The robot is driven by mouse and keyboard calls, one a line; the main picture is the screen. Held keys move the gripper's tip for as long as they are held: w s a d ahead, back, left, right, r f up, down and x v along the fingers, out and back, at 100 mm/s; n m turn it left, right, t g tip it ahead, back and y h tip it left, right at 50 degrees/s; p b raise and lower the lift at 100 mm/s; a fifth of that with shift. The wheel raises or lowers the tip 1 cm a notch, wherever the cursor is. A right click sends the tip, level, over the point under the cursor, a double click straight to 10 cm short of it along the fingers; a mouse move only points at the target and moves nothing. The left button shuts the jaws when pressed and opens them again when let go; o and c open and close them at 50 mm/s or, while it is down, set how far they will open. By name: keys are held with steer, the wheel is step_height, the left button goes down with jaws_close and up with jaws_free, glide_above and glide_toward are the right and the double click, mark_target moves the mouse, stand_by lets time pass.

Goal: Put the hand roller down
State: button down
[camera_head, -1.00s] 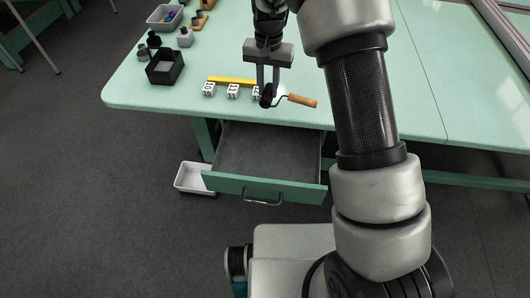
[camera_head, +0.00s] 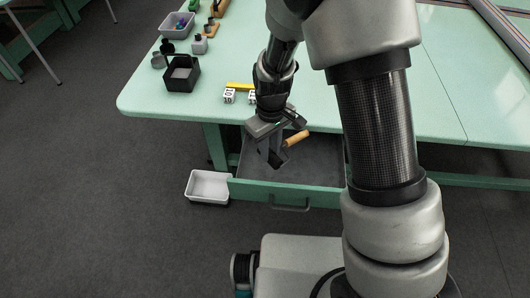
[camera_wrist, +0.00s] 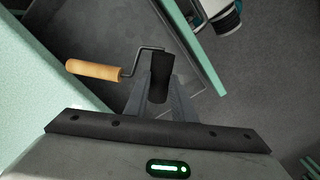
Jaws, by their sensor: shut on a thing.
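The hand roller has an orange wooden handle (camera_head: 297,138), a bent metal rod and a black roller (camera_wrist: 160,76). My gripper (camera_head: 271,158) is shut on the hand roller and holds it over the open drawer (camera_head: 300,178), in front of the table's edge. In the wrist view the fingers (camera_wrist: 158,100) close around the black roller, and the handle points left. The drawer's grey floor lies below the hand roller. My gripper and arm hide part of the drawer.
A white tray (camera_head: 208,186) stands on the floor left of the drawer.

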step_height(320, 180, down, 9)
steer(key=shift+r+b, duration=0.2)
steer(key=shift+b, duration=0.4)
steer(key=w+a, duration=0.2)
steer(key=w, duration=0.1)
steer(key=shift+w+a+r, duration=0.1)
steer(key=shift+w+a, duration=0.45)
steer(key=shift+w, duration=0.1)
steer(key=shift+w+a+f, duration=0.25)
steer(key=shift+w+a, duration=0.15)
steer(key=shift+w, duration=0.2)
steer(key=shift+w+a+f, duration=0.2)
steer(key=shift+w+a, duration=0.2)
steer(key=shift+w, duration=0.15)
steer(key=shift+f, duration=0.1)
steer(key=shift+b, duration=0.3)
steer(key=shift+f, duration=0.2)
steer(key=c, duration=1.5)
jaws_free()
